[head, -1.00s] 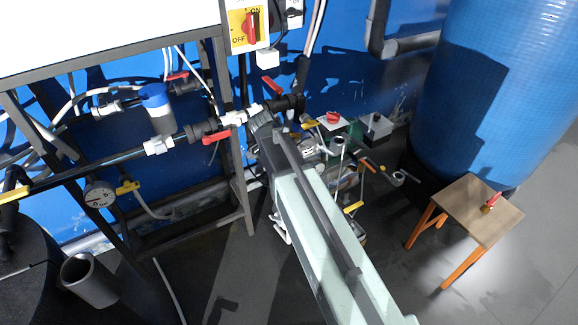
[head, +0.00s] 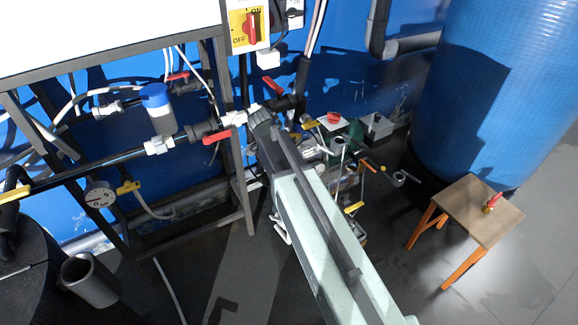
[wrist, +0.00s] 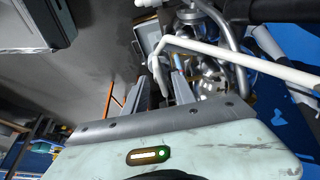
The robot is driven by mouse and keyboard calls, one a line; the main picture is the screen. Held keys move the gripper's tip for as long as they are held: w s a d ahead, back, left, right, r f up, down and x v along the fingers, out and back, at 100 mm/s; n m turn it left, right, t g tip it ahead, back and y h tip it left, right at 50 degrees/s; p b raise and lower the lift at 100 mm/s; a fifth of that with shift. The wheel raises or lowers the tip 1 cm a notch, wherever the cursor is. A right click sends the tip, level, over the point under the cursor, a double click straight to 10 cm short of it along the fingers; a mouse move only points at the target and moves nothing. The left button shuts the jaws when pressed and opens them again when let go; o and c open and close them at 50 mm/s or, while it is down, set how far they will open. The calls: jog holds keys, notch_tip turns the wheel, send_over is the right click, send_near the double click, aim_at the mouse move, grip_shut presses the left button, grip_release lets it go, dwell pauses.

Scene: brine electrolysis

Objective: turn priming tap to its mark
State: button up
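I cannot tell for sure which tap is the priming tap, and no mark on it can be made out. Red-handled taps show in the head view: a tap on the dark pipe (head: 217,135) left of my arm, and a red handle (head: 271,87) above the arm's end. A yellow-handled tap (head: 128,187) sits low by the gauge. My gripper (wrist: 163,82) shows in the wrist view with its two grey fingers apart. A white bent tube (wrist: 157,62) shows at the gap between them; contact cannot be told. In the head view my arm hides the gripper.
A red-and-yellow ON/OFF switch (head: 250,27) is on the wall panel. Pipework and a metal frame fill the left. A small wooden stool (head: 470,222) and a big blue tank (head: 480,90) stand at right.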

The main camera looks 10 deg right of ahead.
jog(key=p+v, duration=0.7)
jog(key=shift+r, duration=0.25)
jog(key=shift+a+r, duration=0.1)
jog(key=shift+a, duration=0.1)
